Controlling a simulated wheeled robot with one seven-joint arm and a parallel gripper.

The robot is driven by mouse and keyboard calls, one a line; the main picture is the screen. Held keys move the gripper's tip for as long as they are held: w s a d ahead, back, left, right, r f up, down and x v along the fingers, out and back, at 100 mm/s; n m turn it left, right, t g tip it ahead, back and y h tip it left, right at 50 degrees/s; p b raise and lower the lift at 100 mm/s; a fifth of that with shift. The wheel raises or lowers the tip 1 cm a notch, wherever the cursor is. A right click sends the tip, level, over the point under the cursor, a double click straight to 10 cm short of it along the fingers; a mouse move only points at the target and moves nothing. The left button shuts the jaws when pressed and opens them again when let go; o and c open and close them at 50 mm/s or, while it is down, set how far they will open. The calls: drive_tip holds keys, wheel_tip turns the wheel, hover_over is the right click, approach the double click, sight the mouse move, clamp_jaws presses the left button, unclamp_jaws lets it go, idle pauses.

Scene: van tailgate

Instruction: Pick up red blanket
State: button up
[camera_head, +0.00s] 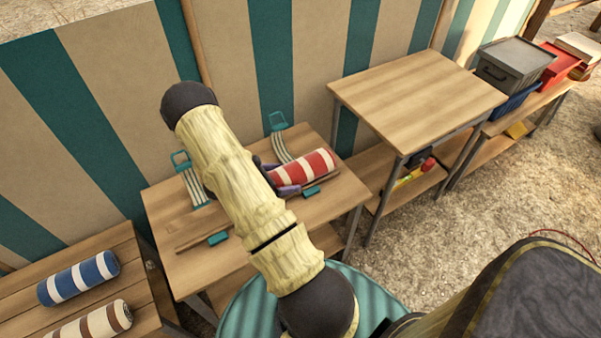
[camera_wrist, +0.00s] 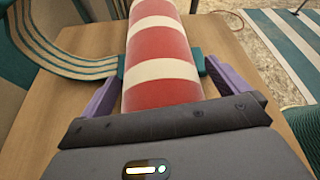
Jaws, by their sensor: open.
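The red blanket (camera_head: 302,168) is a roll with red and white stripes. It lies on the low wooden table (camera_head: 222,256), beside teal-and-white straps. My arm crosses in front of the table in the head view and hides the roll's left end. In the wrist view the red blanket (camera_wrist: 162,70) runs away from the gripper between its fingers. My gripper (camera_wrist: 160,88) is open, with one purple finger on each side of the roll.
Blue-striped (camera_head: 78,278) and brown-striped (camera_head: 93,322) rolls lie on a wooden bench at the lower left. A taller bare table (camera_head: 418,98) stands to the right. Beyond it are a grey bin (camera_head: 513,64) and a red box (camera_head: 562,62). A striped cloth wall runs behind.

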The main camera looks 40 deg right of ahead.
idle(0.5)
drive_tip(key=c, duration=1.2)
wheel_tip(320, 180, up, 10)
drive_tip(key=shift+r+p, duration=0.1)
drive_tip(key=shift+p, duration=0.95)
